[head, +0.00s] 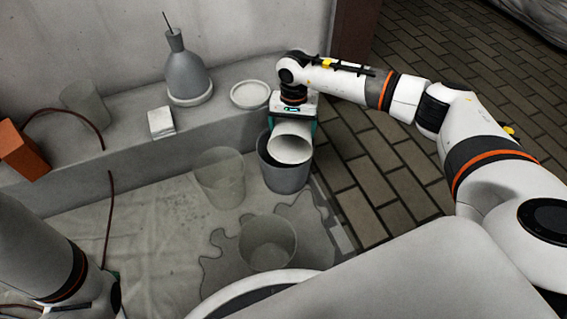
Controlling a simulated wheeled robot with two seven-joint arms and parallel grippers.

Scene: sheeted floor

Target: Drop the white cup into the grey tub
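The white cup (290,148) is tilted, with its open mouth facing the camera, between the teal fingers of my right gripper (292,128). My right gripper is shut on the cup. The cup is over the grey tub (286,178) and covers much of the tub's mouth; I cannot tell how far it reaches below the rim. The tub stands upright on the floor against the ledge.
Two see-through tubs (219,178) (267,243) stand on the sheet beside the grey tub. A dark red cable hangs down.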

